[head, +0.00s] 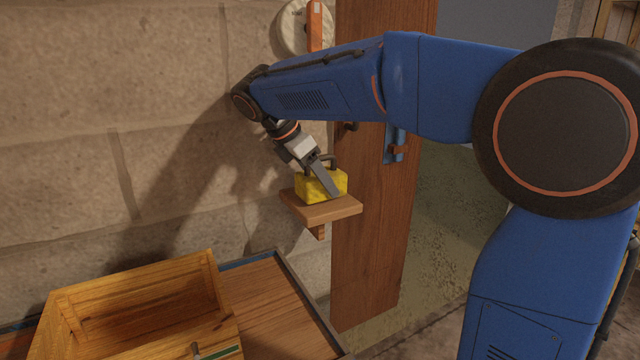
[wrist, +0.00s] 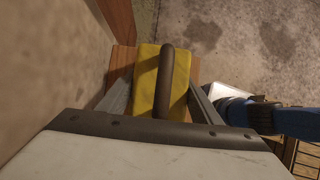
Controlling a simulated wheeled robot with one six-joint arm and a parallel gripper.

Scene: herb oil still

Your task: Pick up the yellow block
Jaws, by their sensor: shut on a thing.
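The yellow block (head: 310,187) has a dark arched handle on top and sits on, or just at, a small wooden wall shelf (head: 322,211). In the wrist view the yellow block (wrist: 146,84) lies between the two grey fingers, with its handle running over its top. My gripper (head: 326,184) reaches down from above and is shut on the block, one finger along its near side. The far finger is mostly hidden in the head view. I cannot tell whether the block's underside touches the shelf (wrist: 122,62).
A wooden door or post (head: 370,230) stands just right of the shelf. The stone wall (head: 90,120) is close behind. An open wooden box (head: 150,290) rests on a wooden table (head: 270,300) at lower left. A round dial with an orange handle (head: 314,25) is on the wall above.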

